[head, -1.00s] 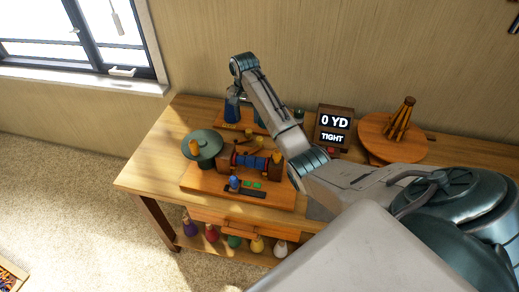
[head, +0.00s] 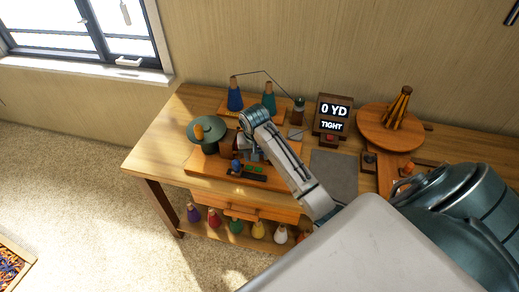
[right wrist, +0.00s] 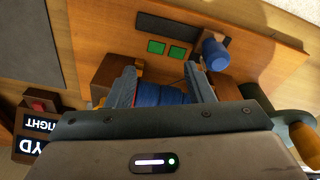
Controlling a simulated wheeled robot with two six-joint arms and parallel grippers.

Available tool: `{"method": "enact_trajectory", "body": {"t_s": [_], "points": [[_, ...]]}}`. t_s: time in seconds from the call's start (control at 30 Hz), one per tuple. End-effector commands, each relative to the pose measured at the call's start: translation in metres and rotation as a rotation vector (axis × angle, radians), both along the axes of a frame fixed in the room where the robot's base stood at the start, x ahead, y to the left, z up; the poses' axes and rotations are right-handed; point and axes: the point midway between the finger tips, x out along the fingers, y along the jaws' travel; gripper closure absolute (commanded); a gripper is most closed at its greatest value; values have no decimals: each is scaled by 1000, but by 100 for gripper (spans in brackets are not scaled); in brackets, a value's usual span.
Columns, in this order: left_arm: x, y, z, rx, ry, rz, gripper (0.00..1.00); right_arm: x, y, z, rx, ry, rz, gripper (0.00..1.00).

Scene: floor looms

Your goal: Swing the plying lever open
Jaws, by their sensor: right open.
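A small lever with a blue knob (head: 236,166), which looks like the plying lever, stands by a dark slot with green squares at the front of the wooden plying unit. In the right wrist view the blue knob (right wrist: 215,55) is just beyond and right of the fingers. My right gripper (right wrist: 163,85) is open, pointing down, its fingers on either side of a blue wound roller (right wrist: 160,95); I cannot tell whether they touch it. The knob is outside the fingers. In the head view my right arm hides most of the roller. My left gripper is not in view.
A display reading 0 YD, TIGHT (head: 333,118) and a round wooden stand (head: 368,128) are to the right. A grey mat (head: 335,172) lies clear.

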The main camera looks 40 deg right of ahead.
Motion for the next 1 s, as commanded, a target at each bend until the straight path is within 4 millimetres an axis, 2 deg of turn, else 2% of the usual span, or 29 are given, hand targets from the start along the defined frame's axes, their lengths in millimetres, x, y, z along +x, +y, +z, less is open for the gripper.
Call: {"method": "enact_trajectory", "body": {"t_s": [0.1, 0.3, 0.7, 0.87, 0.93, 1.0], "points": [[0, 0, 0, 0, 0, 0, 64, -19, 8, -9, -7, -7, 44, 52], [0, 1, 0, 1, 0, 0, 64, -38, 16, -16, -15, -18, 92, 52], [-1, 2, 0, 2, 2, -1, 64, -43, 18, -17, -19, -22, 106, 52], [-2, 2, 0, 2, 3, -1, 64, -54, 21, -22, -22, -23, 127, 84], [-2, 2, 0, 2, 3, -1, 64, -70, 27, -27, -27, -30, 161, 97], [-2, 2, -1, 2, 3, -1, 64, -94, 35, -33, -33, -38, 210, 100]]}}
